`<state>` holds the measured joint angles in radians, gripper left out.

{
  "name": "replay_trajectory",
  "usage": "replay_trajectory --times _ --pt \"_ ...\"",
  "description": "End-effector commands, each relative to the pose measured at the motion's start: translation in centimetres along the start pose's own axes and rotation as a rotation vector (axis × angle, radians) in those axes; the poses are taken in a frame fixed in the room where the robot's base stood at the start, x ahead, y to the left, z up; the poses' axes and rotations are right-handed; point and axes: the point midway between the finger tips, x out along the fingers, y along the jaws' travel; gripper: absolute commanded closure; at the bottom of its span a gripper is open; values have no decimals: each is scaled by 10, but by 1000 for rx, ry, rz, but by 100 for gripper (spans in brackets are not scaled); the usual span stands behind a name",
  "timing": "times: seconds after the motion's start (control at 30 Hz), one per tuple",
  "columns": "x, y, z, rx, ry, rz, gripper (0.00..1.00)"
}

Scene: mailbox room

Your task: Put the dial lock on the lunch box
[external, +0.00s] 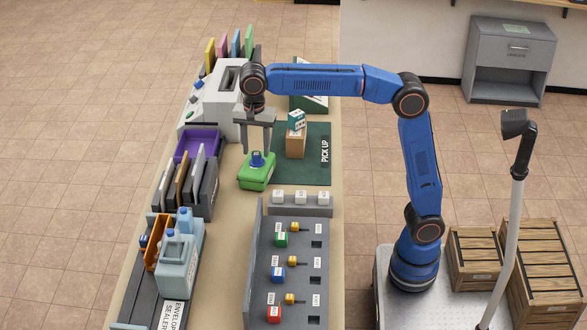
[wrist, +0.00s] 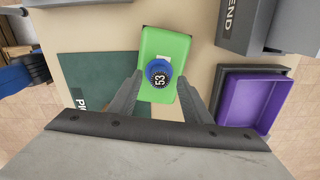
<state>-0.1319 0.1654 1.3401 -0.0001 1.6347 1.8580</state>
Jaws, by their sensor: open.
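The dial lock (wrist: 160,72) is a round blue piece with a black face marked 53. It rests on top of the green lunch box (wrist: 174,45), and both also show in the external view as the lock (external: 257,159) on the box (external: 254,179). The lunch box stands on the counter at the left edge of the green mat. My gripper (external: 258,151) points down above the lock and box. Its fingers (wrist: 165,97) are apart, one on each side of the lock, with nothing held between them.
A purple tray (external: 197,145) stands left of the lunch box. The green mat (external: 308,163) carries a brown box (external: 296,143) with a teal-and-white box (external: 297,121) on it. A grey panel (external: 289,270) with colored blocks stands nearer the camera. Bare counter (external: 230,215) lies beside it.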

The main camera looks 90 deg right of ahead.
Motion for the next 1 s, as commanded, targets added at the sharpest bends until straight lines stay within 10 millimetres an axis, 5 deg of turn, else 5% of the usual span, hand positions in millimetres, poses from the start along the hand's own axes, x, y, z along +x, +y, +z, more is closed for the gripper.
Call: replay_trajectory --times 0.5,1.0 --pt "-89 -1 0 0 0 -1 56" --pt "-102 0 0 0 0 0 56"
